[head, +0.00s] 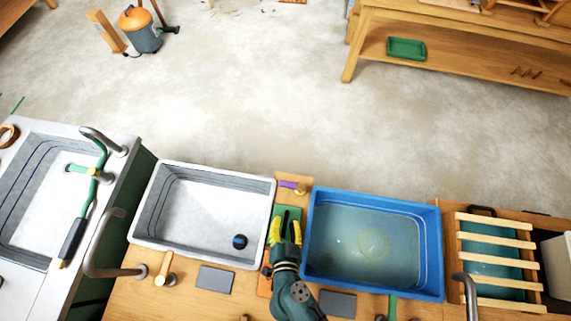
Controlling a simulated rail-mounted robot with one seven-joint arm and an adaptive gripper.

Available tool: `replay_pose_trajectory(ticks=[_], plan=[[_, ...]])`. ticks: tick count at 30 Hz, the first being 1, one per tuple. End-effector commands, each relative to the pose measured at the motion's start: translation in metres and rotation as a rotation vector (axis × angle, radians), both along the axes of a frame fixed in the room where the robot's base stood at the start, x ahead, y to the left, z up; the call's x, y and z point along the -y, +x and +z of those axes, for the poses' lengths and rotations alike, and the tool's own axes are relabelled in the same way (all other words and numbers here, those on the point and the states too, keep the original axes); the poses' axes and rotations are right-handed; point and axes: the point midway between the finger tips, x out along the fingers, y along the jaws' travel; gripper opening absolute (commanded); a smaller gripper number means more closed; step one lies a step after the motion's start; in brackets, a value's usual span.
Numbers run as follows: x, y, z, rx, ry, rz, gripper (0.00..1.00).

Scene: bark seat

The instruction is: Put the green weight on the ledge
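My gripper (285,232) has two yellow fingers and is over the narrow wooden strip between the two basins, near the bottom centre of the head view. The fingers stand apart, so it looks open. A green piece (288,213) shows just beyond and between the fingertips; it may be the green weight, but it is small and partly hidden by my gripper. I cannot tell whether the fingers touch it. I cannot tell for sure which surface is the ledge; the wooden strip (298,202) runs between the basins.
A grey-white basin (215,169) with a dark round plug (239,241) is on the left. A blue tub (429,207) of water is on the right. A purple-handled item (292,187) lies beyond my gripper. A slatted rack (496,243) stands far right. Curved taps rise along the counter.

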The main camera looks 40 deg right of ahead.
Motion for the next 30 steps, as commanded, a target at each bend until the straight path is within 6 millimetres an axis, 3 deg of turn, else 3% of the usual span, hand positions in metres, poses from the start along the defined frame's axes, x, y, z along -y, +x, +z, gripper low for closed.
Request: replay_pose_trajectory(ticks=[8, 19, 30], plan=[[0.001, 0.0, 0.012, 0.003, 0.0, -0.002, 0.33], [-0.041, -0.057, 0.044, -0.001, -0.001, 0.009, 0.33], [-0.062, -0.088, 0.059, -0.001, 0.0, 0.004, 0.33]])
